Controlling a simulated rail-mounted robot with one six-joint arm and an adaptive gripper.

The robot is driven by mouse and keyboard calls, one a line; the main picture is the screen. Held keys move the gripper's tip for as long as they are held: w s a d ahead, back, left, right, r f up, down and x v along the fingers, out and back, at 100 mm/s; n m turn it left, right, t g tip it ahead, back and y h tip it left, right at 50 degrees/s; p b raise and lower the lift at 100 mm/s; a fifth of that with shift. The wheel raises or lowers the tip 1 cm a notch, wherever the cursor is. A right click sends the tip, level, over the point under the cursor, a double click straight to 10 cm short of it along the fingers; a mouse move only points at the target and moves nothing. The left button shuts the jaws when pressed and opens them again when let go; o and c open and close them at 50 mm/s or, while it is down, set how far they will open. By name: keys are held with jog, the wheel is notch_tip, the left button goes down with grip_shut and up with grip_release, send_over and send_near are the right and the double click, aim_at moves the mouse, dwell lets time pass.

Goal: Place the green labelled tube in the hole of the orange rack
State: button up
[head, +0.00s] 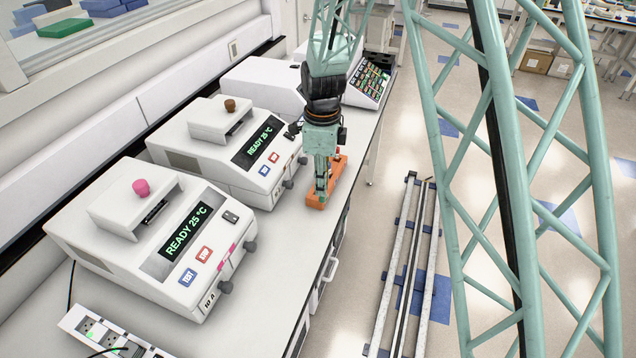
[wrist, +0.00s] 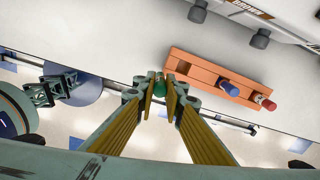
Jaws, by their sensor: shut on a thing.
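The orange rack (head: 338,172) lies on the white bench beside the second thermal cycler. In the wrist view the rack (wrist: 200,68) holds a blue tube (wrist: 229,88) and a red tube (wrist: 266,103) toward its right end. My gripper (wrist: 160,90) is shut on the green tube (wrist: 159,84), near the rack's left end. Whether the tube touches the rack cannot be told. In the head view my gripper (head: 321,192) points down over the rack and hides part of it; the green tube is not discernible there.
Two thermal cyclers (head: 186,262) and (head: 262,185) reading READY 25 °C stand left of the rack, knobs facing it. The bench's front edge (head: 350,215) is close on the rack's right. A power strip (head: 100,335) lies at the near end.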

jog(key=shift+w+a+f, duration=0.1)
jog(key=shift+w+a, duration=0.1)
jog(key=shift+w, duration=0.6)
jog(key=shift+w+a+f, duration=0.1)
jog(key=shift+w+a, duration=0.05)
jog(key=shift+w, duration=0.65)
jog(key=shift+w+a, duration=0.2)
jog(key=shift+w, duration=0.6)
jog(key=shift+f+p, duration=0.4)
jog(key=shift+f, duration=1.35)
jog(key=shift+f, duration=0.2)
jog(key=o, duration=0.8)
jog(key=shift+c, duration=0.2)
jog(key=shift+r, duration=0.2)
notch_tip(320, 180, up, 12)
